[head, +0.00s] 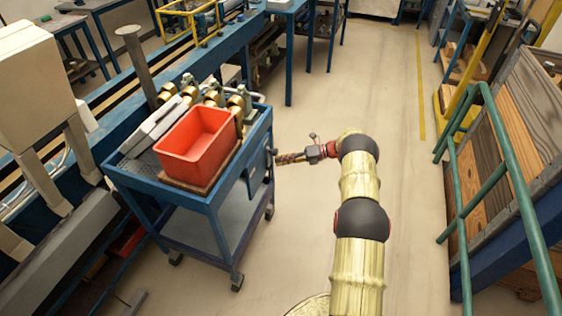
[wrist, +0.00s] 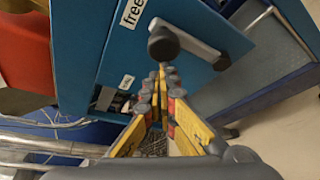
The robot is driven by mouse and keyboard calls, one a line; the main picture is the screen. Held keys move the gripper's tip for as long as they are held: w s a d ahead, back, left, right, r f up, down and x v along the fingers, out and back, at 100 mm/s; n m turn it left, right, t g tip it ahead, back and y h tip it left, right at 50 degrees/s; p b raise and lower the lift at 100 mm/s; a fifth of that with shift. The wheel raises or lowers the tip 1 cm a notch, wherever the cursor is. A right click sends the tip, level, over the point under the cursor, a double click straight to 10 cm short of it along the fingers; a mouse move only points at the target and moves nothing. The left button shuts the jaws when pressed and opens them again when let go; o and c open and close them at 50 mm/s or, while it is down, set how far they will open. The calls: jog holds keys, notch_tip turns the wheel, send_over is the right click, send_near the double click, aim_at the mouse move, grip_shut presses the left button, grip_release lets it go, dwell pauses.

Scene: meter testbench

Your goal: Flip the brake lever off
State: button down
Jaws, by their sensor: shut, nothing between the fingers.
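The brake lever (wrist: 195,48) shows in the wrist view as a grey arm with a dark round knob at its left end, mounted on a blue panel (wrist: 115,50). A white label reading "free" (wrist: 132,13) sits above the knob. A second small label (wrist: 126,82) below it is too small to read. My gripper (wrist: 162,78) is shut and empty, its fingertips just below the knob in the picture; I cannot tell whether they touch it. In the head view my gripper (head: 280,159) is beside the right side of the blue cart (head: 205,201). The lever is too small to make out there.
A red bin (head: 196,145), a grey case (head: 155,125) and brass meters (head: 225,98) stand on the cart top. A long blue bench runs behind it. A green rail (head: 500,165) and wooden crate are at right. The floor between is clear.

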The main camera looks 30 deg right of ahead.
dwell(0.4)
jog(key=s+d+p, duration=0.3)
jog(key=s+d, duration=0.3)
jog(key=s, duration=0.1)
jog(key=shift+p, duration=0.3)
jog(key=shift+s+d+r, duration=0.1)
dwell(0.3)
